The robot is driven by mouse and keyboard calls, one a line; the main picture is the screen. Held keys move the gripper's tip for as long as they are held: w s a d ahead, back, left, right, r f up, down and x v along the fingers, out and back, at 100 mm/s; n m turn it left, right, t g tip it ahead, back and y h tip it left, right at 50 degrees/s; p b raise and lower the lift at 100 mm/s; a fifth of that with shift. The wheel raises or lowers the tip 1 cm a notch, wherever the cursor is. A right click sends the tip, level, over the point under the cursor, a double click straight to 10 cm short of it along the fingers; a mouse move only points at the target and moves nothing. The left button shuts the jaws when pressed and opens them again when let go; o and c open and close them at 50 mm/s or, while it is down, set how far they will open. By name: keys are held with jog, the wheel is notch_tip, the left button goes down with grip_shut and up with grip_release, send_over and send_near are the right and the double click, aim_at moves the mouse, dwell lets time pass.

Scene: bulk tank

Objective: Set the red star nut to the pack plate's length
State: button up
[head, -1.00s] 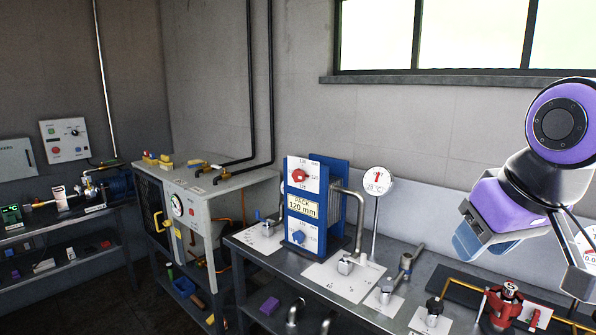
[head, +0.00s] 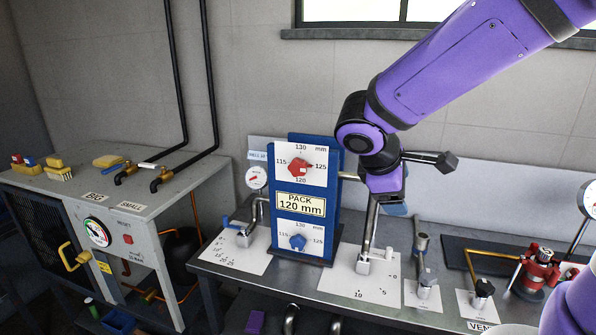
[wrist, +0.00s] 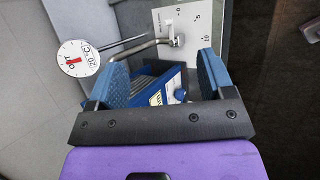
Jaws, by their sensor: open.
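The red star nut (head: 299,169) is at the top of the front of a blue plate pack (head: 333,215), on a white dial marked 115 to 130 mm. Its exact setting is too small to read surely. The pack plate (head: 300,204) below it reads PACK 120 mm. A blue star nut (head: 298,242) sits on a lower dial. My gripper (head: 395,208) hangs to the right of the pack, apart from the red nut. In the wrist view, its blue fingers (wrist: 160,75) are spread and empty, with part of the blue pack beyond them. The red nut is not clear there.
A bent pipe with a valve (head: 364,262) stands right of the pack, near my gripper. A blue-handled valve (head: 240,232) and gauge (head: 257,177) stand left. A grey cabinet (head: 150,215) is farther left. Red fittings (head: 540,268) are at right.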

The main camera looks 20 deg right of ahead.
jog(key=w+a+f+n+t+h, duration=0.3)
jog(key=w+a+n+h, duration=0.15)
jog(key=w+n, duration=0.45)
jog(key=n+t, duration=0.9)
jog(key=n, duration=0.1)
send_near(297, 171)
jog(key=shift+t+y, duration=0.3)
jog(key=shift+y, duration=0.25)
jog(key=x, duration=1)
jog(key=shift+w+d+r, duration=0.1)
jog(key=shift+w+d, duration=0.05)
jog(key=shift+d, duration=0.3)
jog(key=c, duration=0.9)
